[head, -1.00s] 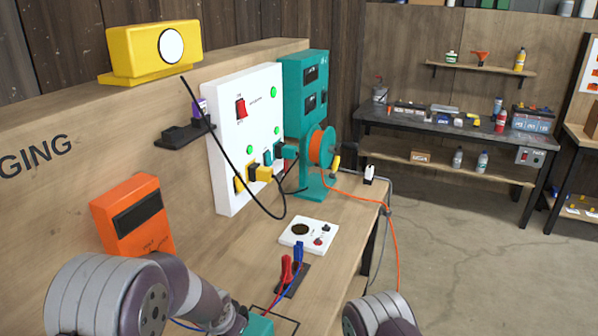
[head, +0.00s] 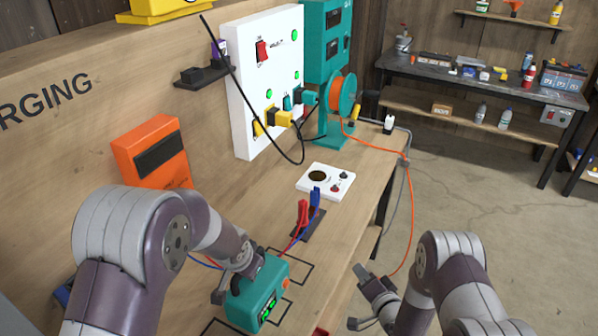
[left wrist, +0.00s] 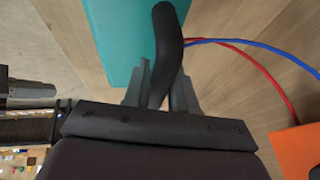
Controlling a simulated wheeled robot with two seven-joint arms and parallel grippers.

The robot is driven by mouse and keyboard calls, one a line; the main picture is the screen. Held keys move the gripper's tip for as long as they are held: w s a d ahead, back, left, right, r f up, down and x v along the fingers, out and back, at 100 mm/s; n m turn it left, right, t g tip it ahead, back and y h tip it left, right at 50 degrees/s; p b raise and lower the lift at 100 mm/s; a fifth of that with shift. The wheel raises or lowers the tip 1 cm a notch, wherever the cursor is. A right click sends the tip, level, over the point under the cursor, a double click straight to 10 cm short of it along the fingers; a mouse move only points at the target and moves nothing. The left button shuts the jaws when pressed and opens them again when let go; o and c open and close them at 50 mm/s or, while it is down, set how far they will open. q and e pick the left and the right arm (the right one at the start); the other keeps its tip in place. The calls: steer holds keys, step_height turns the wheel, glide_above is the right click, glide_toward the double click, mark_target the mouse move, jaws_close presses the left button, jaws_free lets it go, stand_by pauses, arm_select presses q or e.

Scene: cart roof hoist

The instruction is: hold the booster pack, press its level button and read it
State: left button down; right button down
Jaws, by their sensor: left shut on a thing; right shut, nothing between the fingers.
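The booster pack (head: 250,300) is a teal box near the bench's front edge, with a dark front panel showing green lit marks (head: 268,308) and an orange round part (head: 285,283) on its right side. My left gripper (head: 240,275) is shut on its black handle; the left wrist view shows the fingers (left wrist: 158,90) around the handle (left wrist: 168,40) and the teal pack (left wrist: 122,40) beside it. Whether the pack rests on the bench is unclear. My right gripper (head: 364,278) is shut and empty, right of the pack and apart from it.
Red and blue clamps (head: 308,212) stand on a dark holder behind the pack, with cables running leftward. A white tester (head: 325,181), an orange charger (head: 155,150) and a teal reel stand (head: 333,130) are farther back. The floor at right is open.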

stand_by(0.8)
arm_select(q)
steer(key=c, duration=0.8)
jaws_free()
steer(key=shift+c, duration=0.2)
